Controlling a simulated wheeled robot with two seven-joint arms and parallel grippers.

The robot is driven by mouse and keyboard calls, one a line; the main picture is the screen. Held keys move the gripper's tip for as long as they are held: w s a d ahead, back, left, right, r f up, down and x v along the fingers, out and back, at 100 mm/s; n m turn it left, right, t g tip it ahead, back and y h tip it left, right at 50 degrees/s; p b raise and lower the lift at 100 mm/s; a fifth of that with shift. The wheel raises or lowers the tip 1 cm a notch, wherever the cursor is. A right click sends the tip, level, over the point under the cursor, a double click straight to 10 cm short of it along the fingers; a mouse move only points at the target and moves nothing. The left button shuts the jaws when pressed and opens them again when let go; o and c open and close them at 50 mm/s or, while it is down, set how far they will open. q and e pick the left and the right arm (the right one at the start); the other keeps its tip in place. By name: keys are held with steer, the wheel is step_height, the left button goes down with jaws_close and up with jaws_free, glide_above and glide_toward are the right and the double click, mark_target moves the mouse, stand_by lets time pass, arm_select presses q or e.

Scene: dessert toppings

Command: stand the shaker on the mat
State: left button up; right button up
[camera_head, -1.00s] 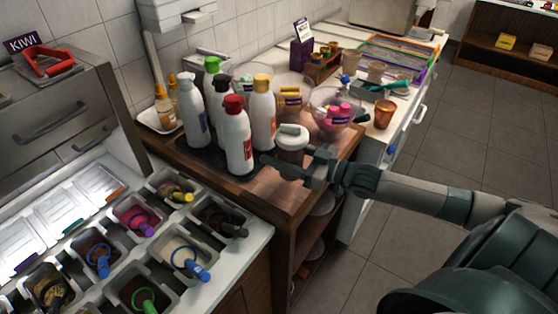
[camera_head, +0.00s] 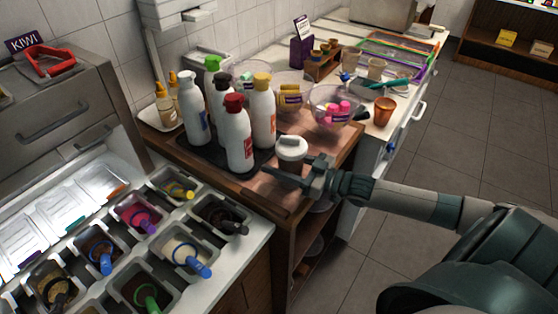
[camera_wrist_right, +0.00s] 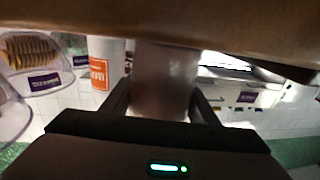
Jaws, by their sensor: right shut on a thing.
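The shaker (camera_head: 292,150), a brownish cup with a white lid, is upright in my right gripper (camera_head: 290,174). The jaws are shut on its lower body, which also shows between the fingers in the right wrist view (camera_wrist_right: 165,80). The dark mat (camera_head: 206,158) lies on the wooden counter under the group of bottles. The shaker is by the mat's right side; its base is hidden by the gripper, so I cannot tell whether it touches anything. My left gripper is not in view.
Several bottles stand close on the left, the red-capped bottle (camera_head: 239,140) and yellow-capped bottle (camera_head: 263,112) nearest. A clear bowl (camera_head: 322,108) with pink pieces is behind. The counter's front right edge (camera_head: 290,208) is close to my gripper. Topping bins (camera_head: 180,255) are in front left.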

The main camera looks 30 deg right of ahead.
mark_target(302, 170)
steer(key=o, duration=1.3)
steer(key=shift+f, duration=0.1)
steer(key=shift+b+v, duration=0.8)
steer(key=shift+v, duration=5.25)
